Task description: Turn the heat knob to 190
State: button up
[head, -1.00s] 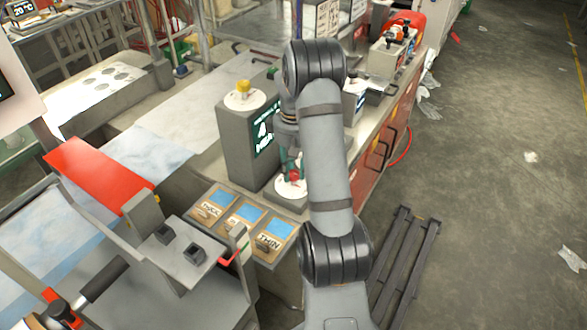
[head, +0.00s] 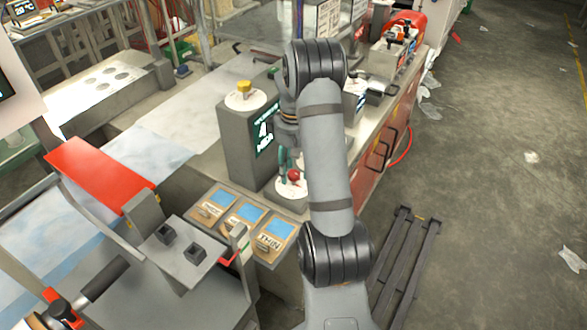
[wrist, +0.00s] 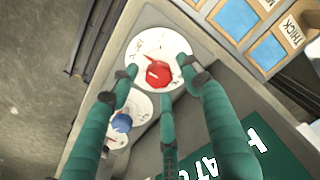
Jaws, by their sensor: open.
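A red knob (wrist: 158,73) sits on a round white dial plate (wrist: 140,50) with dark markings too small to read. In the head view, the red knob (head: 294,175) shows low on the grey bench, beside the upright grey box. My gripper (wrist: 158,85) is open, with dark green fingers. In the wrist view its fingertips are spread on both sides of the red knob, and one more finger lies below it. I cannot tell whether any finger touches the knob. In the head view the gripper (head: 288,160) is partly hidden behind my arm.
A blue knob (wrist: 121,122) on another white dial is close to the left finger. The grey box (head: 240,140) beside the gripper carries a yellow knob (head: 244,87) and a green display (head: 264,132). Panels labelled THICK and THIN (head: 268,243) are nearby.

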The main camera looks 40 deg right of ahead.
aim_at(294, 173)
notch_tip(294, 173, up, 12)
dwell(0.6)
jog(key=shift+f, duration=0.1)
dwell(0.4)
notch_tip(294, 173, down, 12)
jog(key=shift+s+r, duration=0.1)
dwell(0.3)
jog(key=shift+r, duration=0.1)
